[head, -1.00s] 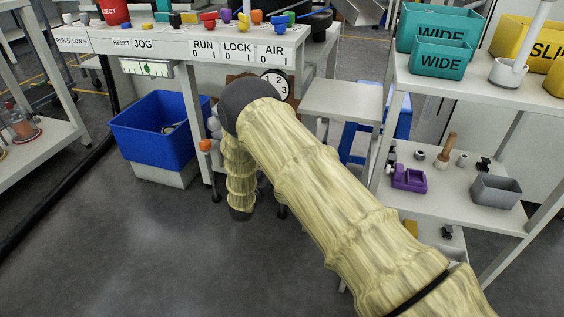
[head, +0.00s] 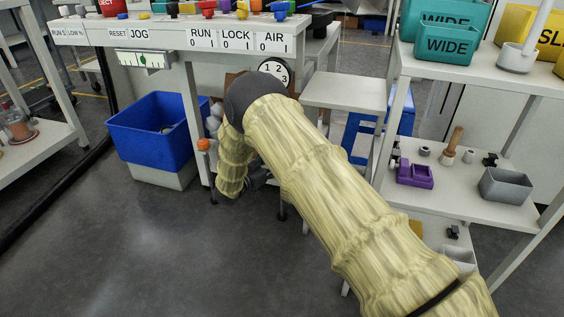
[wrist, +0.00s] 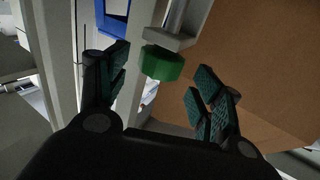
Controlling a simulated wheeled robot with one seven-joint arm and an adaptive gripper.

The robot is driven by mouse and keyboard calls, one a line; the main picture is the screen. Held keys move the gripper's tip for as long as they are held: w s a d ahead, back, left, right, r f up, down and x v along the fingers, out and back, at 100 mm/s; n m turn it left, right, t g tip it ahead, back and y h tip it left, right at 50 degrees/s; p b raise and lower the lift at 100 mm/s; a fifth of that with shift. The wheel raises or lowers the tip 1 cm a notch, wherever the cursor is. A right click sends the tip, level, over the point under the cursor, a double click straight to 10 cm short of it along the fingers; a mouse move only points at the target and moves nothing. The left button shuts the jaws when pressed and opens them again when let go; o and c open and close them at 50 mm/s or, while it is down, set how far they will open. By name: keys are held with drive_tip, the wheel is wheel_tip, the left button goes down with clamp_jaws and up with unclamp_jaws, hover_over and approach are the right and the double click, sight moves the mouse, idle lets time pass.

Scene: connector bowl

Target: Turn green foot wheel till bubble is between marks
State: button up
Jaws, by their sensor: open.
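The green foot wheel (wrist: 162,63) shows in the wrist view, under a grey block with a metal rod above it. My gripper (wrist: 160,80) is open, with one finger on each side below the wheel; it holds nothing, and I cannot tell whether a finger touches the wheel. In the head view my arm hides the green wheel, and my gripper (head: 257,178) is partly seen low by the bench's legs. A level gauge (head: 145,58) with a green scale hangs at the bench front; its bubble is too small to read against the marks.
A blue bin (head: 155,130) is at the left, under the bench (head: 165,28). A shelf rack (head: 460,200) stands at the right. A brown panel (wrist: 255,70) fills the wrist view's right side. Open floor lies in front.

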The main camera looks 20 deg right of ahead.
drive_tip(key=shift+b+x, duration=0.65)
drive_tip(key=shift+x, duration=1.3)
drive_tip(key=shift+r, duration=0.1)
drive_tip(key=c, duration=1)
